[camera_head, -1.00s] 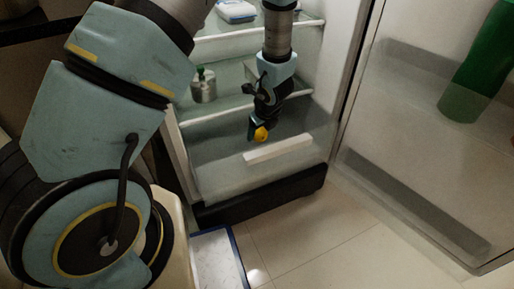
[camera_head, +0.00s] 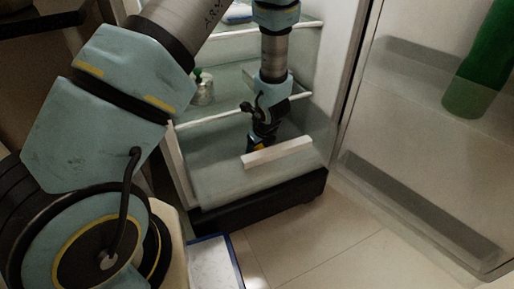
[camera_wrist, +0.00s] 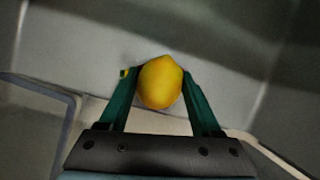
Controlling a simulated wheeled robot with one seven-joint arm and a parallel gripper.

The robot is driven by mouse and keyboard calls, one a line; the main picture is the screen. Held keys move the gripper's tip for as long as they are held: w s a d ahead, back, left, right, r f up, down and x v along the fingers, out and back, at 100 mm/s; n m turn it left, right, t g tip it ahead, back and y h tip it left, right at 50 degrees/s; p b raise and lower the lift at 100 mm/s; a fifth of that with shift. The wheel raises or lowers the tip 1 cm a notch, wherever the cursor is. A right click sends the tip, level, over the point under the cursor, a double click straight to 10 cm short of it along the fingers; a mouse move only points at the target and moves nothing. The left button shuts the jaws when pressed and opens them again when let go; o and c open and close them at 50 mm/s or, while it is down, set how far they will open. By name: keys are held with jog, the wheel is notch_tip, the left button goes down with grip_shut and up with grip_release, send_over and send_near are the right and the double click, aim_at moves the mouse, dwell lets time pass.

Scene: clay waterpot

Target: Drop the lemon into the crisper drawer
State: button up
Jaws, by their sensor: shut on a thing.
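The yellow lemon (camera_wrist: 160,82) sits between the two green fingers of my gripper (camera_wrist: 158,88) in the wrist view, and the gripper is shut on it. In the head view my gripper (camera_head: 260,146) points down inside the crisper drawer, behind its front. The lemon is mostly hidden there by the drawer front and handle. The crisper drawer (camera_head: 235,180) is a clear bin with a white handle bar at the bottom of the fridge. Grey drawer walls surround the lemon in the wrist view.
The fridge door (camera_head: 410,150) stands open at the right, with a green bottle (camera_head: 468,92) in it. A small container with a green top (camera_head: 203,88) stands on a shelf left of my arm. A blue-edged white board (camera_head: 214,262) lies on the floor near the drawer.

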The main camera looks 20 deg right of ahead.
jog(key=shift+f, duration=0.25)
jog(key=o, duration=1.4)
jog(key=shift+r+p, duration=0.35)
jog(key=shift+r, duration=0.15)
jog(key=p+v, duration=0.5)
jog(key=v, duration=0.7)
jog(key=shift+r, duration=0.1)
